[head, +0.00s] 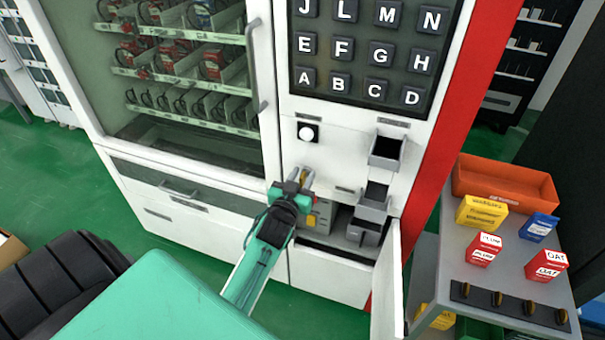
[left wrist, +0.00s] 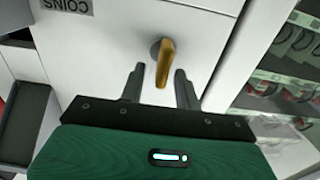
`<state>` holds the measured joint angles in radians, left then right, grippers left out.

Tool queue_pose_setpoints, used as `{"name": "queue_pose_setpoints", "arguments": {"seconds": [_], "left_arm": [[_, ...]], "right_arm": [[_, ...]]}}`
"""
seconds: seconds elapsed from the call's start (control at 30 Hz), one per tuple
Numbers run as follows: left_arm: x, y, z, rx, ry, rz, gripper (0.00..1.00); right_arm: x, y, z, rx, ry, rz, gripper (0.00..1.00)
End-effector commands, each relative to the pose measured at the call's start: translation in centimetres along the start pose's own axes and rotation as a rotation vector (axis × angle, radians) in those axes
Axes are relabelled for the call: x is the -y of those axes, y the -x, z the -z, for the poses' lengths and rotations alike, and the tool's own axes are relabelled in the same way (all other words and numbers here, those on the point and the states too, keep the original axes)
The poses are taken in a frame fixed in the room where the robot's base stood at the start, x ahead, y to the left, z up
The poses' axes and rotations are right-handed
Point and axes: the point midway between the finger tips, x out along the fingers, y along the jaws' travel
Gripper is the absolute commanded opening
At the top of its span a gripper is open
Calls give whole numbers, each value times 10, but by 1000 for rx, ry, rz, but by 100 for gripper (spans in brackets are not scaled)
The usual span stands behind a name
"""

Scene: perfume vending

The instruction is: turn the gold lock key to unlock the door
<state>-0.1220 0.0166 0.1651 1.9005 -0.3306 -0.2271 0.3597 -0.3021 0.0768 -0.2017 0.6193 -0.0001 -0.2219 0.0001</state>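The gold lock key (left wrist: 165,62) sticks out from a white panel of the vending machine in the left wrist view. It hangs roughly upright in that picture. My left gripper (left wrist: 160,70) is open, with one dark finger on each side of the key and a visible gap on both sides. I cannot tell how deep the key sits between the fingers. In the head view my left gripper (head: 304,174) is at the machine's white front, and a bit of gold shows between its fingers. My right gripper is not in view.
An open white door (head: 388,285) stands at the machine's lower right, beside dark bins (head: 367,230). A grey cart (head: 465,300) with small boxes and an orange tray (head: 508,183) stands at the right. A glass-fronted snack cabinet (head: 185,75) is at the left.

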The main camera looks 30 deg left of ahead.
Motion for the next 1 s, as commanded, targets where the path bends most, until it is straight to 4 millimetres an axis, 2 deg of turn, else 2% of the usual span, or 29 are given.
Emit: {"name": "queue_pose_setpoints", "arguments": {"seconds": [0.37,0.4,0.57,1.0], "left_arm": [[0,-7,0,0,-1,0,33],[0,-7,0,0,-1,0,31],[0,-7,0,0,-1,0,0],[-1,-7,1,0,-59,0,0]], "right_arm": [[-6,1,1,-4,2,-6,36],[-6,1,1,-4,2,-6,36],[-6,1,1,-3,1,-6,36],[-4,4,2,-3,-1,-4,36]]}}
